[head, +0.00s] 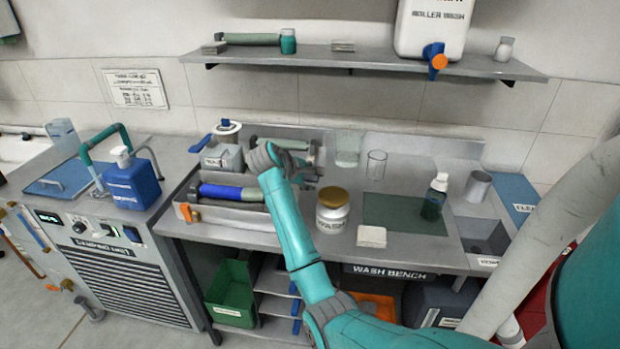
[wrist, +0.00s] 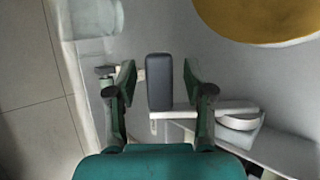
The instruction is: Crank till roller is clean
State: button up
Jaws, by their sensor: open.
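A roller coated in blue (head: 220,192) lies in the grey metal tray (head: 238,214) at the left of the wash bench; its right end is pale green. My gripper is over the back right of this tray in the head view, where my arm hides its fingertips. In the wrist view, my open gripper (wrist: 158,84) has one finger on each side of a dark grey crank grip (wrist: 159,82). Gaps show on both sides, so the fingers do not appear to touch it. A second, pale green roller (head: 283,144) lies behind my gripper.
A WASH jar (head: 332,216) with a gold lid (wrist: 262,16) stands close by on the bench. A white block (head: 371,237), a green bottle (head: 433,198) and a beaker (head: 347,147) stand farther right. A shelf (head: 360,59) runs above.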

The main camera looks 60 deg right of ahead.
grip_shut()
dwell(0.4)
jog(key=a+h, duration=0.1)
jog(key=s+a+r+m+t+h, duration=0.1)
jog(key=h, duration=0.1)
jog(key=shift+s+a+r+h, duration=0.1)
jog(key=shift+a+h, duration=0.2)
jog(key=s+a+f+m+h, duration=0.1)
jog(key=s+a+m+h, duration=0.2)
jog(key=a+h, duration=0.4)
jog(key=shift+a+f+m+g+h, duration=0.15)
jog(key=shift+f+m+g+h, duration=0.2)
jog(key=shift+m+h, duration=0.9)
jog(key=shift+n+g+h, duration=0.25)
jog(key=shift+h, duration=0.2)
